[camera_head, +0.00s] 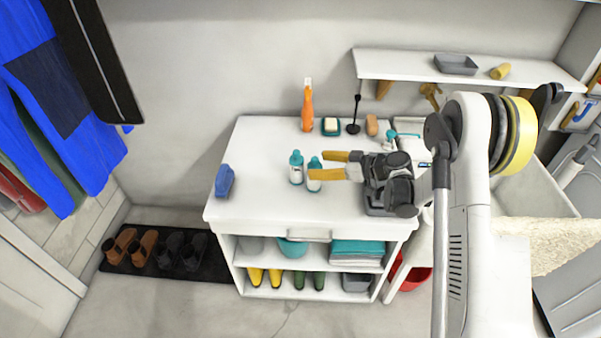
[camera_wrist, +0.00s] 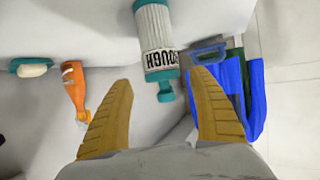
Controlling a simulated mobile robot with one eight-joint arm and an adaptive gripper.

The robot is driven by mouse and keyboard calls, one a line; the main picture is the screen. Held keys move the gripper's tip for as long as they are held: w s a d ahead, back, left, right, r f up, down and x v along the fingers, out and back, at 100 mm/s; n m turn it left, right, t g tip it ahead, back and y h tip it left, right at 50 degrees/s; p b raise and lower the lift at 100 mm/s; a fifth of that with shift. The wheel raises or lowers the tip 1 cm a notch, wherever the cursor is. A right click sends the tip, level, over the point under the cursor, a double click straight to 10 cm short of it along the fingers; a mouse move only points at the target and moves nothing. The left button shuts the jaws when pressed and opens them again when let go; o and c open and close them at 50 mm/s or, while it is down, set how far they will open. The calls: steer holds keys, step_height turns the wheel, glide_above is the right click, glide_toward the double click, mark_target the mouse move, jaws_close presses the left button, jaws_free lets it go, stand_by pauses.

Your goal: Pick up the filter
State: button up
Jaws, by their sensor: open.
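Two small white bottle-shaped items with teal tops stand on the white cabinet top, a left one (camera_head: 296,172) and a right one (camera_head: 314,183). Nothing in the head view marks either as the filter. In the wrist view, a white ribbed cylinder (camera_wrist: 154,28) with teal ends and dark lettering resembles a filter cartridge. My gripper (camera_head: 318,165) is open and empty, its yellow fingers pointing left over the cabinet beside the right item. In the wrist view, my gripper (camera_wrist: 160,78) has the cylinder's teal tip between its fingertips, with gaps at both sides.
An orange spray bottle (camera_head: 307,108), a soap dish (camera_head: 331,126), a black stand (camera_head: 354,125) and a brown brush (camera_head: 372,125) line the cabinet's back. A blue item (camera_head: 225,180) is at its left edge. The front middle of the top (camera_head: 270,205) is clear.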

mark_target(303, 164)
steer(key=b+x, duration=0.1)
steer(key=x, duration=0.4)
steer(key=b+x, duration=0.1)
steer(key=x, duration=0.1)
steer(key=b+x, duration=0.1)
steer(key=x, duration=0.1)
steer(key=shift+s+a+r, duration=0.1)
steer(key=shift+s+a, duration=0.05)
steer(key=shift+s, duration=0.15)
steer(key=shift+r, duration=0.1)
steer(key=c, duration=1.4)
